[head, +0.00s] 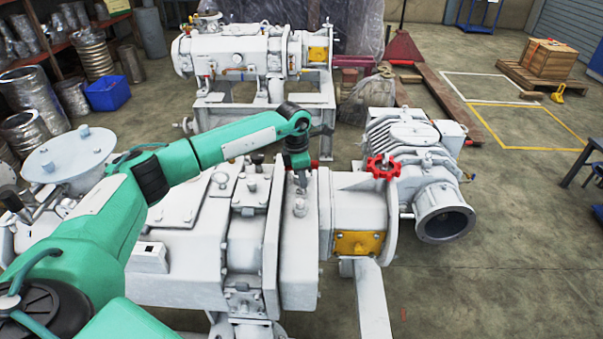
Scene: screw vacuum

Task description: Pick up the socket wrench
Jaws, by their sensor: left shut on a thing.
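My left arm comes in from the left and reaches over the white vacuum pump (225,240). My left gripper (300,178) points down just above a bolt-like fitting (299,207) on top of the pump. It is shut on a small, thin, dark thing, which I take to be the socket wrench (301,187). The wrench is mostly hidden and too small to make out clearly. I cannot tell whether its lower end touches the fitting. My right gripper is not in view.
A red valve handwheel (383,167) and a yellow plate (359,243) are on the pump right of my gripper. A second pump (245,55) stands behind. A blue bin (108,93) and metal parts are at left.

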